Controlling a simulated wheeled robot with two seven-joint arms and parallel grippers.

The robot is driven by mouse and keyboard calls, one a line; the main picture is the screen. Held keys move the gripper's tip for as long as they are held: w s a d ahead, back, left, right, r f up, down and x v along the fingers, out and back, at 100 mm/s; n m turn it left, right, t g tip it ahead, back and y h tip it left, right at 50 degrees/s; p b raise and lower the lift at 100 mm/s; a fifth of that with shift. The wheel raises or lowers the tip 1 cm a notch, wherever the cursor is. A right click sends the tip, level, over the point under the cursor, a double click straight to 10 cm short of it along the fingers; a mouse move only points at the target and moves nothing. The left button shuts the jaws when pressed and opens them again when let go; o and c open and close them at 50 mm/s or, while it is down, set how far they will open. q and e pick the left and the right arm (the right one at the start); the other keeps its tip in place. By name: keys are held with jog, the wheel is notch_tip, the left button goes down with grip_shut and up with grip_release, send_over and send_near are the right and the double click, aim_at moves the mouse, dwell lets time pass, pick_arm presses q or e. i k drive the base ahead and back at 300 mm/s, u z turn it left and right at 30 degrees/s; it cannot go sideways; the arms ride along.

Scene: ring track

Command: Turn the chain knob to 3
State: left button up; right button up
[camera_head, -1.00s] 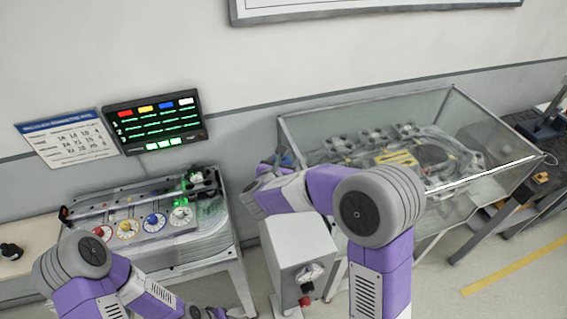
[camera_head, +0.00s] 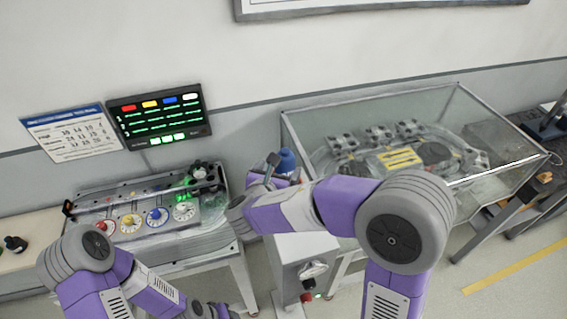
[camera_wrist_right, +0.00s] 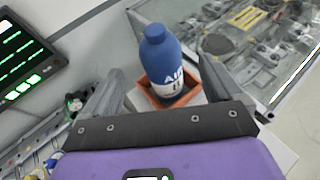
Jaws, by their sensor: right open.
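A panel (camera_head: 143,239) at the left carries a row of dial knobs: red (camera_head: 104,227), yellow (camera_head: 131,222), blue (camera_head: 157,216) and white (camera_head: 184,210). I cannot tell which one is the chain knob, and their settings are too small to read. My right gripper (camera_head: 284,170) is open, to the right of the panel. In the right wrist view its fingers (camera_wrist_right: 163,88) are spread, with a blue bottle (camera_wrist_right: 161,62) beyond and between them. The bottle also shows in the head view (camera_head: 287,158). My left gripper is outside the picture; only its arm shows at lower left.
The bottle stands in an orange tray (camera_wrist_right: 187,97) on a grey cabinet (camera_head: 291,259). A glass-walled case (camera_head: 300,120) stands at the right.

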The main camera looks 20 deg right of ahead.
aim_at(309, 285)
jog(key=k, duration=1)
